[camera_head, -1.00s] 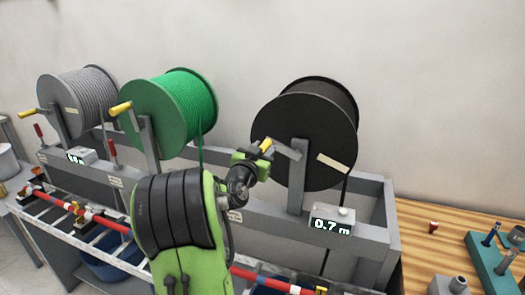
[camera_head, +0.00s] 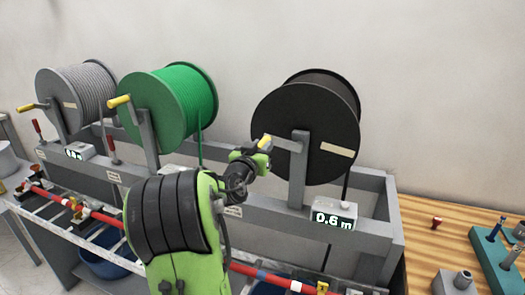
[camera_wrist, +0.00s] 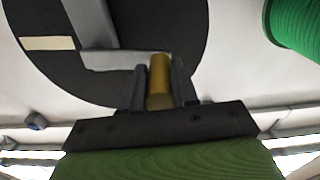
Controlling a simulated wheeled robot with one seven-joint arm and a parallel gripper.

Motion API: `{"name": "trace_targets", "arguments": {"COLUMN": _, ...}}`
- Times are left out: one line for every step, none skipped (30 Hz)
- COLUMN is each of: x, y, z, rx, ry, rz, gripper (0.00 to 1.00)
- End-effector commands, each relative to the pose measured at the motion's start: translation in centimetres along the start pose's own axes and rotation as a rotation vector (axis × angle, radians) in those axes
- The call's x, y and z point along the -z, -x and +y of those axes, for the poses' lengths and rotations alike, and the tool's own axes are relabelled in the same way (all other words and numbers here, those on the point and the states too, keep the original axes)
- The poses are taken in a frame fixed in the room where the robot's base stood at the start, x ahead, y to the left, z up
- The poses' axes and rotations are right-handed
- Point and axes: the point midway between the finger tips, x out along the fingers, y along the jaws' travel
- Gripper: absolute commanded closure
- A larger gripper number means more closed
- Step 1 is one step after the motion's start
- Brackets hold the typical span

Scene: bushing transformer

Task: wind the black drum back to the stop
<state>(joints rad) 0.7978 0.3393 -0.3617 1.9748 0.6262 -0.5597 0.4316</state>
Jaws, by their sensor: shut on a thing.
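The black drum (camera_head: 300,120) stands on the right of the grey rack, with a pale label strip (camera_head: 335,147) on its face. Its crank arm (camera_head: 288,145) points left from the hub and ends in a yellow handle (camera_head: 265,142). My gripper (camera_head: 258,155) is at that handle, left of the hub. In the wrist view my gripper (camera_wrist: 160,85) is shut with its two fingers on either side of the yellow handle (camera_wrist: 159,80). The black drum also fills the upper left there (camera_wrist: 110,30). The counter (camera_head: 333,214) below the drum reads 0.6 m.
A green drum (camera_head: 175,110) and a grey drum (camera_head: 75,95) stand to the left, each with its own yellow-handled crank. A red bar (camera_head: 240,268) runs along the front of the rack. A wooden bench (camera_head: 440,215) with fixtures lies at the right.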

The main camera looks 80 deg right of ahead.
Motion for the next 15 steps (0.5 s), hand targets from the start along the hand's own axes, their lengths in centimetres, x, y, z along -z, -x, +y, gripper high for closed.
{"name": "trace_targets", "arguments": {"x": -1.1, "y": 0.0, "z": -0.2, "rx": 0.001, "ry": 0.039, "rz": -0.004, "gripper": 1.00}}
{"name": "trace_targets", "arguments": {"x": -1.4, "y": 0.0, "z": -0.2, "rx": 0.001, "ry": 0.063, "rz": -0.005, "gripper": 1.00}}
{"name": "trace_targets", "arguments": {"x": -1.7, "y": 0.1, "z": -0.3, "rx": 0.002, "ry": 0.097, "rz": -0.005, "gripper": 1.00}}
{"name": "trace_targets", "arguments": {"x": -1.9, "y": 0.1, "z": -0.3, "rx": 0.002, "ry": 0.121, "rz": -0.005, "gripper": 1.00}}
{"name": "trace_targets", "arguments": {"x": -2.1, "y": 0.1, "z": -0.3, "rx": 0.002, "ry": 0.146, "rz": -0.005, "gripper": 1.00}}
{"name": "trace_targets", "arguments": {"x": -2.4, "y": 0.1, "z": -0.3, "rx": 0.002, "ry": 0.177, "rz": -0.006, "gripper": 1.00}}
{"name": "trace_targets", "arguments": {"x": -2.6, "y": 0.1, "z": -0.3, "rx": 0.002, "ry": 0.201, "rz": -0.006, "gripper": 1.00}}
{"name": "trace_targets", "arguments": {"x": -2.8, "y": 0.0, "z": -0.3, "rx": 0.002, "ry": 0.224, "rz": -0.006, "gripper": 1.00}}
{"name": "trace_targets", "arguments": {"x": -3.0, "y": 0.1, "z": -0.2, "rx": 0.002, "ry": 0.254, "rz": -0.006, "gripper": 1.00}}
{"name": "trace_targets", "arguments": {"x": -3.2, "y": 0.1, "z": -0.2, "rx": 0.003, "ry": 0.274, "rz": -0.006, "gripper": 1.00}}
{"name": "trace_targets", "arguments": {"x": -3.4, "y": 0.1, "z": -0.2, "rx": 0.003, "ry": 0.294, "rz": -0.007, "gripper": 1.00}}
{"name": "trace_targets", "arguments": {"x": -3.6, "y": 0.1, "z": -0.2, "rx": 0.002, "ry": 0.320, "rz": -0.007, "gripper": 1.00}}
{"name": "trace_targets", "arguments": {"x": -3.8, "y": 0.1, "z": -0.1, "rx": 0.002, "ry": 0.339, "rz": -0.007, "gripper": 1.00}}
{"name": "trace_targets", "arguments": {"x": -3.9, "y": 0.1, "z": -0.1, "rx": 0.002, "ry": 0.356, "rz": -0.007, "gripper": 1.00}}
{"name": "trace_targets", "arguments": {"x": -4.1, "y": 0.0, "z": -0.1, "rx": 0.002, "ry": 0.377, "rz": -0.008, "gripper": 1.00}}
